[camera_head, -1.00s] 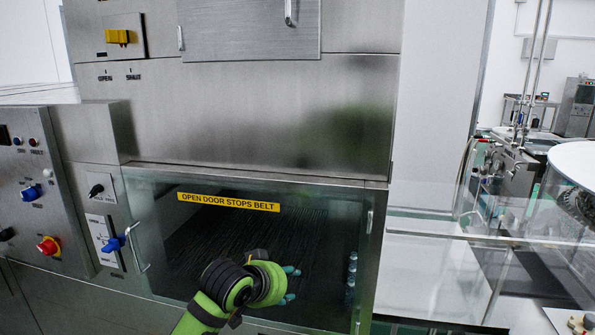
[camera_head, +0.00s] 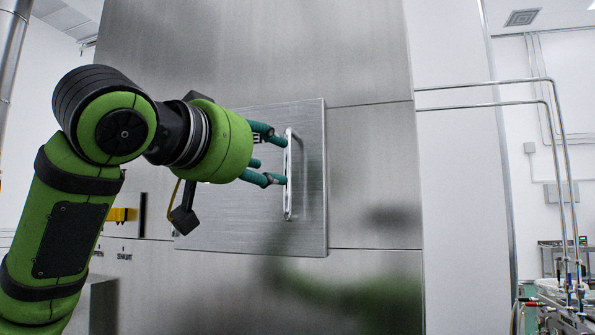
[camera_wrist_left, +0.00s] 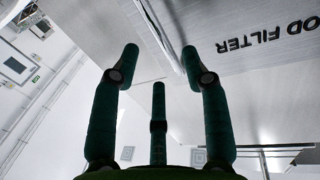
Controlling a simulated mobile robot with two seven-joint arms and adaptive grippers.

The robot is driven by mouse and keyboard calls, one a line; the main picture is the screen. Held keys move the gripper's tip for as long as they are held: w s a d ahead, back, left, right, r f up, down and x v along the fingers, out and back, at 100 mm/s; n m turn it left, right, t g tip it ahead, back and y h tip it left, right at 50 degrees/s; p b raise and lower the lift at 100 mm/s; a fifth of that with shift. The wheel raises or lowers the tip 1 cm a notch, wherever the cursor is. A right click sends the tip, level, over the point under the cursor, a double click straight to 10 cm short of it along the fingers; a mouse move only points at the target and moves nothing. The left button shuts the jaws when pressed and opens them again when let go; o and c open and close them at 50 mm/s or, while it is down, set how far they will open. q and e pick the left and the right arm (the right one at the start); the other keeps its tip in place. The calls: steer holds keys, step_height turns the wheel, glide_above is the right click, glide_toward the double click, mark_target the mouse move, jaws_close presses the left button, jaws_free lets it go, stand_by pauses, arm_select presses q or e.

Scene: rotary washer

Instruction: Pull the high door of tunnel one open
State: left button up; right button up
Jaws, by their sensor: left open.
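A square brushed-metal door panel (camera_head: 230,225) is set in the tall steel washer front, flush and apparently closed. A vertical bar handle (camera_head: 289,178) stands near its right edge. My left gripper (camera_head: 283,160) is open, with teal fingertips at the handle's left side. I cannot tell whether they touch it, and no grip shows. In the left wrist view my spread fingers (camera_wrist_left: 160,52) point at the panel face (camera_wrist_left: 245,25), which carries upside-down lettering ending in "OD FILTER". The gripper and forearm hide part of the panel. My right gripper is not in view.
A yellow switch (camera_head: 122,214) sits left of the panel, with OPEN and SHUT marks below it. Steel pipes (camera_head: 545,90) run along the right wall. The space right of the handle in front of the washer looks free.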

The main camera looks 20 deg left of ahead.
mark_target(288, 163)
arm_select(q)
steer(key=shift+w+r, duration=0.2)
steer(key=shift+r, duration=0.15)
steer(key=p+x, duration=0.4)
steer(key=x, duration=0.1)
steer(key=shift+w+d, duration=0.1)
steer(key=shift+w, duration=0.5)
steer(key=shift+w+d+f, duration=0.1)
steer(key=shift+f, duration=0.05)
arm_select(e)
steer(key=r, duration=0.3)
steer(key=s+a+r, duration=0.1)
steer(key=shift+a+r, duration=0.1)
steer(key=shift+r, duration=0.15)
arm_select(q)
jaws_close()
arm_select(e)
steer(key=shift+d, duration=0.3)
